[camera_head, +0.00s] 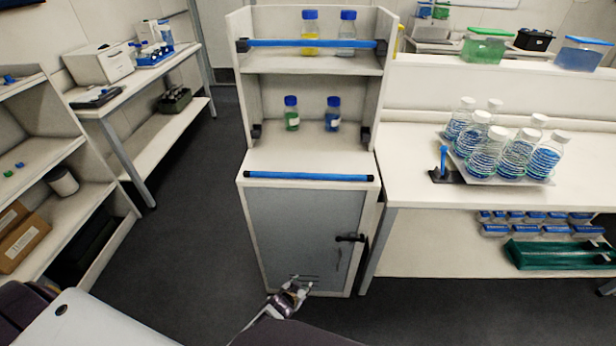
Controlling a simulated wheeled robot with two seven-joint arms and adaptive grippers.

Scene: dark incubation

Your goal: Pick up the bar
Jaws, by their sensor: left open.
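A blue bar (308,176) with dark ends lies across the top of the grey-door cabinet (305,235), along its front edge. A second blue bar (312,43) spans the upper shelf, held between dark brackets at both sides. My left gripper (297,288) is low in front of the cabinet door, well below the lower bar and apart from it. It is open, and I see nothing between its fingers. My right gripper is not in view.
Blue-capped bottles (291,114) stand on the shelves behind the lower bar. Dark brackets (364,135) on the lower shelf sides hold no bar. The door handle (350,238) sticks out at right. A bench with white-capped bottles (487,150) stands right. Floor left of the cabinet is clear.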

